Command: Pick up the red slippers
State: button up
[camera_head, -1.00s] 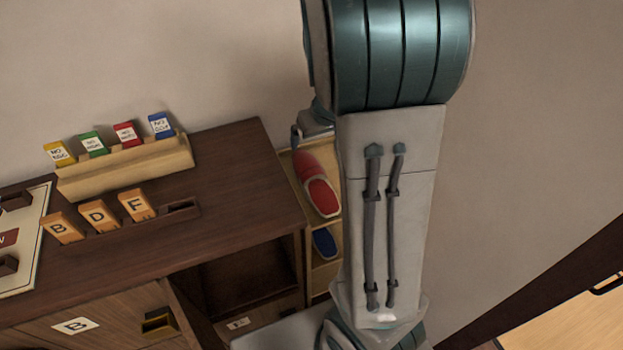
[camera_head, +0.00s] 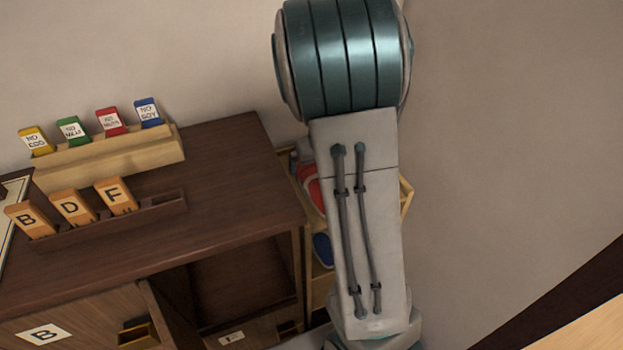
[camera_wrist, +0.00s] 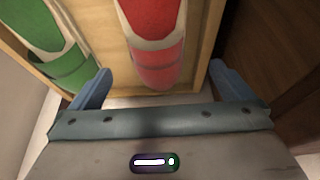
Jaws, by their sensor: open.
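A red slipper (camera_wrist: 153,45) with a pale insole lies on a light wooden shelf in the wrist view. Its rounded red end points toward my gripper. My gripper (camera_wrist: 156,84) is open, with one blue-grey finger on each side of that end, and nothing is gripped. I cannot tell whether the fingers touch the slipper. In the head view, part of the red slipper (camera_head: 313,188) shows beside the dark cabinet, and my arm hides the rest of it and most of the shelf. Only one red slipper can be made out clearly.
A green slipper (camera_wrist: 45,45) lies left of the red one. A blue slipper (camera_head: 322,249) is lower on the wooden rack (camera_head: 406,195). The dark cabinet (camera_head: 230,190) stands close on the left, holding lettered tags (camera_head: 72,207) and a box of coloured cards (camera_head: 110,155).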

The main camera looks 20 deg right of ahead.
jog(key=shift+d+b+x, duration=0.15)
jog(key=shift+b+x, duration=0.2)
jog(key=shift+x, duration=1.55)
jog(key=shift+d+b+x, duration=0.1)
jog(key=shift+b+x, duration=0.25)
jog(key=shift+x, duration=1.55)
jog(key=c, duration=1.1)
